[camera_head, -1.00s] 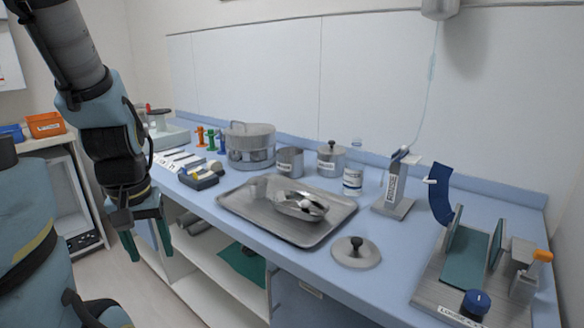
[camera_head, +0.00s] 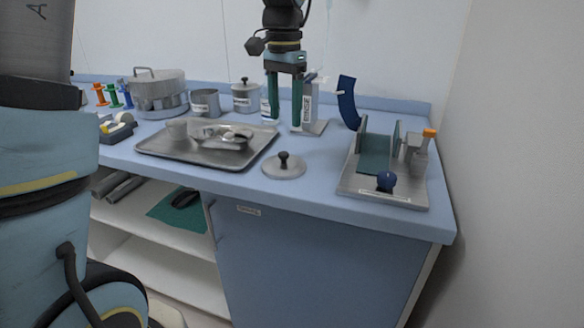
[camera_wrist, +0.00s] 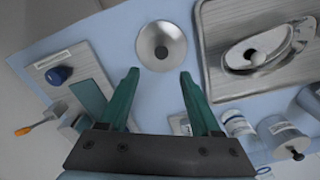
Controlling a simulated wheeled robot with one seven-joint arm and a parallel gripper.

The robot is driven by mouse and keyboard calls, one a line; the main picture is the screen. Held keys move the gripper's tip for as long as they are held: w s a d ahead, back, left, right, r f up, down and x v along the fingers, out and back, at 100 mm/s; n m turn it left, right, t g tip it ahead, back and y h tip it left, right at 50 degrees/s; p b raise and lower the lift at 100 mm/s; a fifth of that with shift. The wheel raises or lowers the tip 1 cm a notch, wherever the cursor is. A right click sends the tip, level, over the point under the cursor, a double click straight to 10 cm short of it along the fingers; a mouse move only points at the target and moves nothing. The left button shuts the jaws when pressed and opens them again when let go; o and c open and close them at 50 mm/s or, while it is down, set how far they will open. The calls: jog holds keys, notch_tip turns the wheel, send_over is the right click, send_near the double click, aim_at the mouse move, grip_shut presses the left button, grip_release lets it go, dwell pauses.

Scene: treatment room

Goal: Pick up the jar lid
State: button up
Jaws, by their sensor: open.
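The jar lid (camera_head: 284,168) is a round grey metal disc with a black knob, lying flat on the blue counter near its front edge. In the wrist view the lid (camera_wrist: 161,46) lies ahead of the fingertips, centred between their lines. My gripper (camera_head: 284,122) is open and empty, with its two green fingers pointing down. It hangs above the counter, apart from the lid and seemingly behind it. In the wrist view my gripper (camera_wrist: 158,75) shows both fingers spread apart.
A metal tray (camera_head: 165,154) with a bowl lies left of the lid. A grey stand with green plates (camera_head: 380,190) is on the right. A labelled jar (camera_head: 245,97), a pot (camera_head: 158,92) and a dispenser stand (camera_head: 317,127) are at the back. Bare counter surrounds the lid.

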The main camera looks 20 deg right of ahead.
aim_at(283, 153)
notch_tip(283, 153, down, 3)
jog(key=shift+f, duration=0.2)
jog(key=shift+a+f+p, duration=0.15)
jog(key=shift+f+p, duration=0.15)
jog(key=shift+f, duration=1.1)
jog(key=shift+a+f+p, duration=0.1)
jog(key=shift+f+p, duration=0.2)
jog(key=shift+f, duration=1.05)
grip_shut()
